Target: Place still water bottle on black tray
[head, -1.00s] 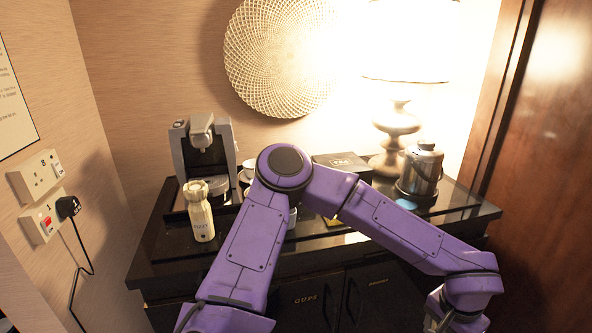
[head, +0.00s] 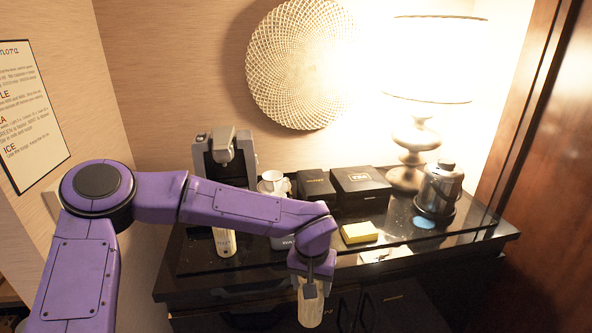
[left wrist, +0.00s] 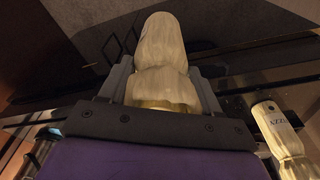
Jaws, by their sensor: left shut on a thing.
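My left gripper (head: 311,285) is shut on a cream bottle (head: 311,310), in front of the cabinet and near the counter's front edge. In the left wrist view the held bottle (left wrist: 162,55) sits between the two fingers; I see no readable label on it. A second cream bottle (head: 225,242) stands on the dark surface in front of the coffee machine, partly hidden by my arm. The black tray is hard to tell apart from the glossy black counter. My right gripper is out of view.
A yellow block (head: 359,232) lies near the front. Cabinet doors are below.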

